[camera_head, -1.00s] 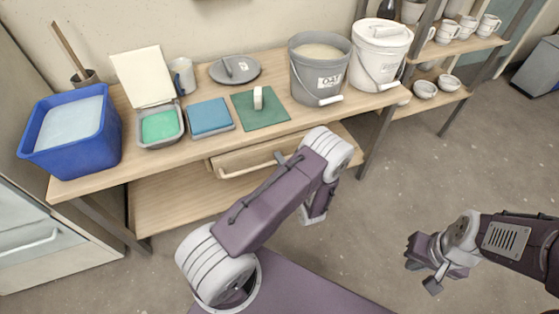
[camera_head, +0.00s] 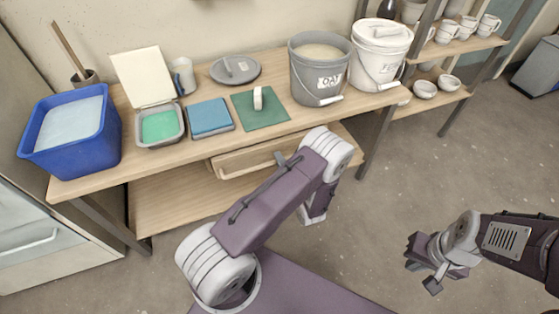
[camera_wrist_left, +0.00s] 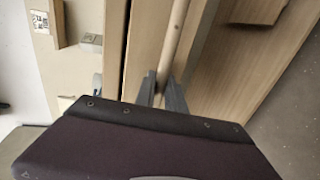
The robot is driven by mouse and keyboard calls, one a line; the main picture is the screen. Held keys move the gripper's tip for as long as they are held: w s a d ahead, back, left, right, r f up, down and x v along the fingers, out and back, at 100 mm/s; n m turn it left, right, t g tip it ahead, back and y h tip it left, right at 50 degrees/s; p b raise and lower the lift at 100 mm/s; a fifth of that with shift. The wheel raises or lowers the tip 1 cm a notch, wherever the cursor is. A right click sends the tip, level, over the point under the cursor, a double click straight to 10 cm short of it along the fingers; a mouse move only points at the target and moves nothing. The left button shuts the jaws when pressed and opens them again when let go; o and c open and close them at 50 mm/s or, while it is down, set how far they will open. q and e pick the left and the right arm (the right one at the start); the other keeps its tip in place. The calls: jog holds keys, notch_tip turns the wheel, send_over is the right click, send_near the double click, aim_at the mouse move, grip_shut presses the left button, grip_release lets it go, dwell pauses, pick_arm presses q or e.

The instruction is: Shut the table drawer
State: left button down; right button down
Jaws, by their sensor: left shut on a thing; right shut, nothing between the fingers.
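The wooden table drawer (camera_head: 262,159) is under the workbench top; its front stands out a little past the table edge. A pale bar handle (camera_head: 237,173) runs along its front. In the left wrist view the handle (camera_wrist_left: 174,45) passes between the two fingers of my left gripper (camera_wrist_left: 160,92), which is shut on it. In the head view my left arm hides most of that gripper and the right part of the drawer. My right gripper (camera_head: 422,276) is shut and empty, over the floor at the right, apart from the table.
The tabletop (camera_head: 160,170) holds a blue tub (camera_head: 75,150), a green sponge tray (camera_head: 160,125), a blue pad (camera_head: 209,117), a grey lid (camera_head: 235,70), a grey bucket (camera_head: 318,85) and a white bucket (camera_head: 380,65). A lower shelf (camera_head: 170,205) is below.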

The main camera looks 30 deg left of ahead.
pick_arm(q)
jog(key=x, duration=0.4)
jog(key=shift+r, duration=0.45)
jog(key=c, duration=1.4)
grip_release()
jog(key=shift+w, duration=0.1)
